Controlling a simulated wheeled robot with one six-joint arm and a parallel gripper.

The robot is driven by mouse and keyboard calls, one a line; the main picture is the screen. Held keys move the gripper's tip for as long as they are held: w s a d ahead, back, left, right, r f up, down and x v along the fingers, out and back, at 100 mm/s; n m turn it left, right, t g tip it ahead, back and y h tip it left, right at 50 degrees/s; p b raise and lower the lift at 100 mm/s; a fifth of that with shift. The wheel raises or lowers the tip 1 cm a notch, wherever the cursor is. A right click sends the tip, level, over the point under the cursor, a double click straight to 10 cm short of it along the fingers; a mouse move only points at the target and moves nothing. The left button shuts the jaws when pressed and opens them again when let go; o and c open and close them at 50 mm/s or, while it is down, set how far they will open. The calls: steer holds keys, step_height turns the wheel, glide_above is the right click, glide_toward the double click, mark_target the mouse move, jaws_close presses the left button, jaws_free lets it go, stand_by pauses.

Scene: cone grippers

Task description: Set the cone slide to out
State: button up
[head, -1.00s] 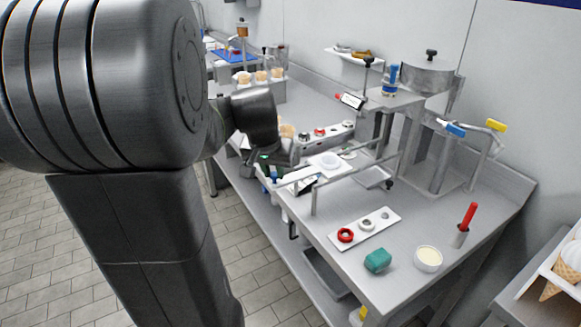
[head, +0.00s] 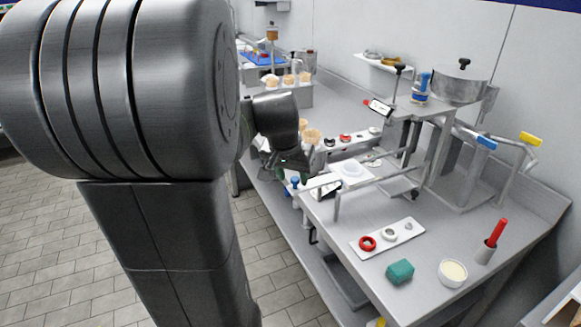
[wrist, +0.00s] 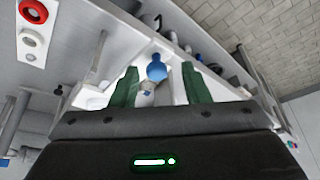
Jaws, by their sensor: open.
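A blue round knob (wrist: 157,68) on a pale stem shows in the wrist view between the tips of my gripper's green fingers (wrist: 160,84). It looks like the handle of the cone slide, though its label and track cannot be read. In the head view the blue knob (head: 295,182) stands at the counter's left front edge, just below my gripper (head: 300,177). The fingers are apart, one on each side of the knob, and I cannot tell whether they touch it. My wrist hides part of the slide.
A white panel (head: 408,234) with a red ring lies on the counter, with a teal block (head: 400,272) and a white bowl (head: 453,274) nearby. A metal rail (head: 385,177) runs right of my gripper. Several cones stand behind it.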

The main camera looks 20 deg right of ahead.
steer(key=v, duration=1.3)
steer(key=shift+a+r+p, duration=0.15)
steer(key=shift+r+p, duration=0.1)
steer(key=shift+p, duration=0.2)
steer(key=shift+s, duration=0.1)
steer(key=b+x, duration=0.1)
steer(key=x, duration=1.2)
steer(key=shift+f, duration=0.15)
steer(key=shift+d+f, duration=0.15)
steer(key=shift+d, duration=0.2)
